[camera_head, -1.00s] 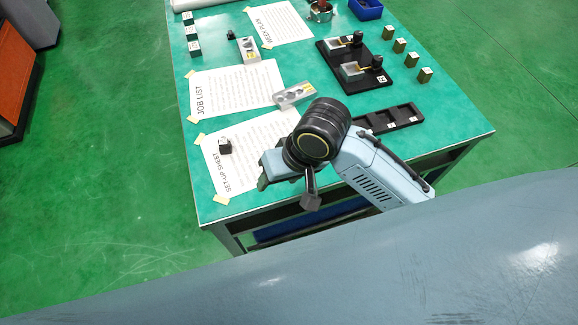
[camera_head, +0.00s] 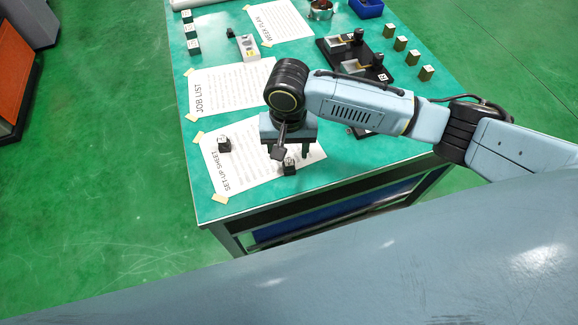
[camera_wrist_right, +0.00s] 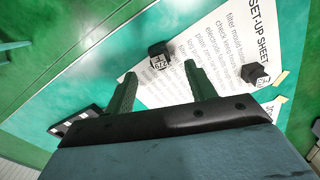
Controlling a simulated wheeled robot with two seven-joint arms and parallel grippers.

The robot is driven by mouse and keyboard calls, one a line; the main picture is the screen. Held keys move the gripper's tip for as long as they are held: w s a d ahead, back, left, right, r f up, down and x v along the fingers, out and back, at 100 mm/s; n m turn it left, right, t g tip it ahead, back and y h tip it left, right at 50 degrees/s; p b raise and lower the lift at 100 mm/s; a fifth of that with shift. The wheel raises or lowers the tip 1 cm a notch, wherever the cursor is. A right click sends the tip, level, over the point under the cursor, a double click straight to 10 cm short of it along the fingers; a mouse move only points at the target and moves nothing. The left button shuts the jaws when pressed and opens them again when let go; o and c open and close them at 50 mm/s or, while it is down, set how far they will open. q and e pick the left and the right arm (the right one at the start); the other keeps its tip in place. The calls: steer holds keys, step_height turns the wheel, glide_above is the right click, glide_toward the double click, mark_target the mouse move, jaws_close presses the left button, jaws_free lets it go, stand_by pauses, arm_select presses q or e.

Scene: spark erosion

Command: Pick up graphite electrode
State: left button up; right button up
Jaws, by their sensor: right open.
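A small dark block with a white label, which looks like a graphite electrode (camera_head: 290,168), sits near the front edge of the table, by the set-up sheet's edge. It also shows in the right wrist view (camera_wrist_right: 158,54). A similar dark block (camera_head: 224,145) sits on the set-up sheet to the left, and in the wrist view it is at the right (camera_wrist_right: 254,75). My right gripper (camera_head: 291,154) is open and empty over the nearer block. In the wrist view that block appears just beyond the gap between the fingertips (camera_wrist_right: 158,76). My left gripper is not in view.
The set-up sheet (camera_head: 238,171) and job list (camera_head: 230,88) are taped to the green table. A black fixture board (camera_head: 380,76) and several brass-coloured blocks (camera_head: 414,57) are at the right. My arm partly hides a slotted black tray (camera_wrist_right: 80,122).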

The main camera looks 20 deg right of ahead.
mark_target(289, 163)
step_height(289, 163, down, 6)
steer(key=shift+d+f+b, duration=0.1)
steer(key=shift+f+b, duration=0.15)
steer(key=shift+b, duration=0.3)
steer(key=c, duration=1.1)
